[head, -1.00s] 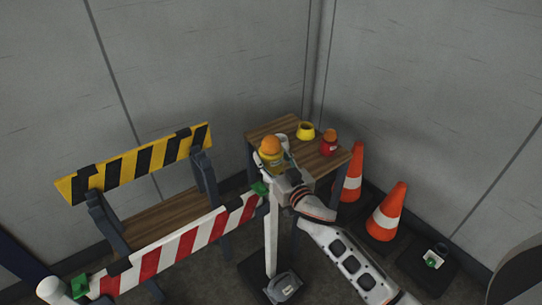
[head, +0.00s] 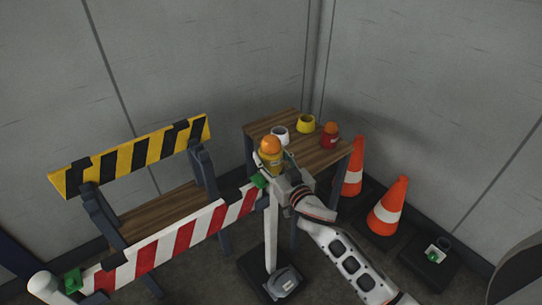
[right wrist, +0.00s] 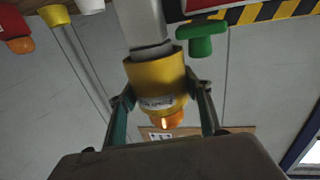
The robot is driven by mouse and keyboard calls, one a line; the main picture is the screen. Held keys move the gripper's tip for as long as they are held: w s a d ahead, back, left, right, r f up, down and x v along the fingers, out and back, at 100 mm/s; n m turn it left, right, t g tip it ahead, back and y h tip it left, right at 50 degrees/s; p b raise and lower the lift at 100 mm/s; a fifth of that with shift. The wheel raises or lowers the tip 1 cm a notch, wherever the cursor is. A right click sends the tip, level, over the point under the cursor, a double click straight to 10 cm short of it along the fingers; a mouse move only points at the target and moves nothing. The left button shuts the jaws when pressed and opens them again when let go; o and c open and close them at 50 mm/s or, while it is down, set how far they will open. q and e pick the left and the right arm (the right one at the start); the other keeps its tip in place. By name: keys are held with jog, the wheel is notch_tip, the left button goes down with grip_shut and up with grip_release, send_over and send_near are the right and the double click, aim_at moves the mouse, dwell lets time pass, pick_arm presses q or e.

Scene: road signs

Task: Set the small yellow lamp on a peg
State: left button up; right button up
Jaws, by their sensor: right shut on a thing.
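The small yellow lamp (head: 271,158) has a yellow body and an orange dome. It is upright at the top of a white post (head: 271,235) in the head view. My right gripper (head: 280,164) is shut on it. In the right wrist view, where the picture is upside down, the lamp (right wrist: 157,84) sits between the two fingers (right wrist: 163,105). The post (right wrist: 140,22) meets the lamp's open end, with a narrower grey part at the joint. I cannot tell how far this part is inside the lamp. My left gripper is out of view.
A wooden table (head: 318,158) behind bears a white cup (head: 280,135), a yellow cup (head: 307,123) and a red lamp (head: 330,136). Orange cones (head: 389,206) stand right. A striped barrier (head: 175,240) with a green piece (head: 258,181) adjoins the post on the left.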

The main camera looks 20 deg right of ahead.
jog(key=shift+f, duration=0.25)
jog(key=o, duration=1.4)
jog(key=shift+f, duration=0.1)
jog(key=s, duration=0.4)
jog(key=s+d, duration=0.1)
jog(key=s, duration=0.7)
jog(key=shift+d, duration=0.4)
jog(key=s+f+n+g, duration=0.1)
jog(key=s+f+g, duration=0.1)
jog(key=s+f, duration=0.5)
jog(key=s+a+f+n+g, duration=0.1)
jog(key=s+f+g, duration=0.1)
jog(key=s+f, duration=0.5)
jog(key=s+f+g, duration=0.3)
jog(key=s+f, duration=0.4)
jog(key=f, duration=0.2)
jog(key=shift+s+a+n, duration=0.15)
jog(key=shift+n, duration=0.25)
